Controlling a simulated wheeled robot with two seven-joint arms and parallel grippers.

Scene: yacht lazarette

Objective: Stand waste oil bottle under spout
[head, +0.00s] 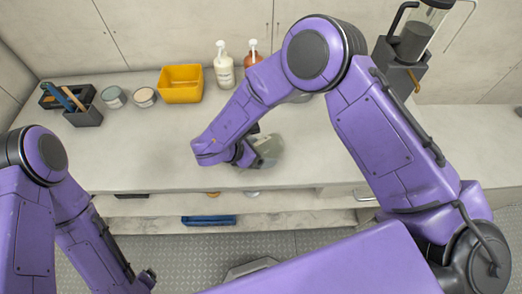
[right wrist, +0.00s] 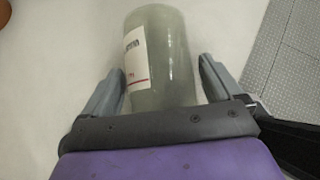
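The waste oil bottle (head: 270,148) is grey-green with a white, red-marked label. It is on the counter near its front edge, partly hidden by my right arm. My right gripper (head: 250,152) is at its left side. In the right wrist view the bottle (right wrist: 165,55) is between the two fingers of the gripper (right wrist: 162,68), with a narrow gap at the right finger. I cannot tell if it stands upright. A small brass spout (head: 413,80) shows on a dark unit with a clear container at the upper right. My left gripper (head: 147,277) is low at the left, its fingers unclear.
A yellow bin (head: 181,84), two tins (head: 114,97), a dark tool caddy (head: 84,113), a white pump bottle (head: 223,66) and a brown one (head: 252,56) stand along the back. The counter's left middle is clear. A blue item (head: 208,220) is on the shelf below.

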